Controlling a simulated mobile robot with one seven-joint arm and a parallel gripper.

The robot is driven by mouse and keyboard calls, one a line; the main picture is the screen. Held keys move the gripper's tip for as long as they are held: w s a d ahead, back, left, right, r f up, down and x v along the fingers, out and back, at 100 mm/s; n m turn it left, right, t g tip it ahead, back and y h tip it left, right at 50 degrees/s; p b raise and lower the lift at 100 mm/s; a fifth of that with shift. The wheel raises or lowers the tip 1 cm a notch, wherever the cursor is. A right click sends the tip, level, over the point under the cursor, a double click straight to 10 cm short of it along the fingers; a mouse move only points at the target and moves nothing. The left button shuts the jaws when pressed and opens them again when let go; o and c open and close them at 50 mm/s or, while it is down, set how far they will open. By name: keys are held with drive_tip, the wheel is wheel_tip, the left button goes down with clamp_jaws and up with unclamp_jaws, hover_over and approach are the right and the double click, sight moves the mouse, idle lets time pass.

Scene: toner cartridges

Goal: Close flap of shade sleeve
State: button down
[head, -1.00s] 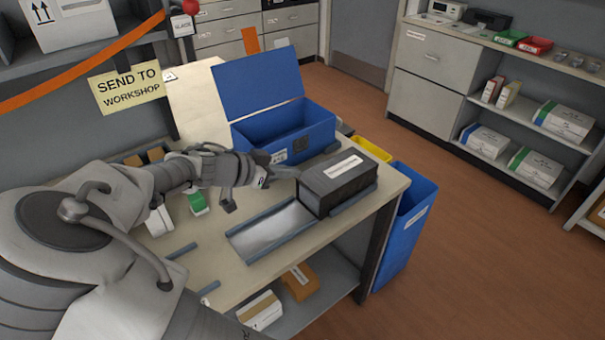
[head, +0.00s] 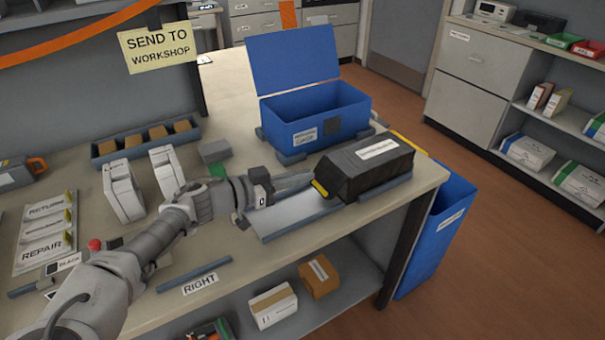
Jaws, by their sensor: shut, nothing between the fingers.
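The shade sleeve looks to be the long black box (head: 375,168) with a white label on top, lying at the right of the workbench. At its left end is a dark end piece with a yellow edge (head: 320,188), which seems to be the flap; how far it stands open I cannot tell. My gripper (head: 308,178) reaches in from the left with its fingers shut and empty. Its tips are close to the upper part of that end; whether they touch it is unclear.
A grey tray (head: 268,222) with raised rails lies left of the sleeve. An open blue box (head: 345,112) stands behind it. White cartridge-like units (head: 122,190) stand further left. A blue bin (head: 435,232) stands on the floor beyond the bench's right edge.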

drive_tip(key=shift+f, duration=0.45)
idle(0.4)
